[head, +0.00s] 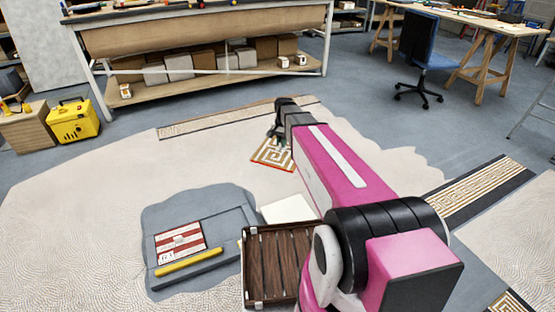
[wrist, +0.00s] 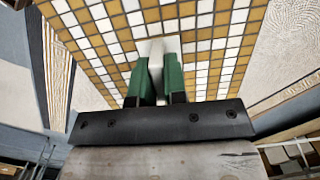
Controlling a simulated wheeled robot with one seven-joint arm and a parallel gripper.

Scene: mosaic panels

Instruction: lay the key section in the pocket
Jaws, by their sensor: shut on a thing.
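The key section (head: 268,157) is a small square panel with a gold and white meander pattern and an orange edge. In the wrist view its gold and white tiles (wrist: 215,45) fill the upper middle. My gripper (head: 279,141) is over it at the end of the outstretched magenta arm. In the wrist view the green fingers (wrist: 160,85) are shut on a pale knob (wrist: 152,47) on the panel. I cannot tell whether the panel touches the floor. A grey sunken-looking patch (head: 215,205) lies at front left; I cannot tell whether it is the pocket.
A red and white striped panel (head: 180,240) and a yellow bar (head: 188,264) lie on the grey patch. A dark slatted crate (head: 250,268) and a white board (head: 288,209) are beside it. A yellow case (head: 73,121) stands left. Pale mosaic floor around the panel is clear.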

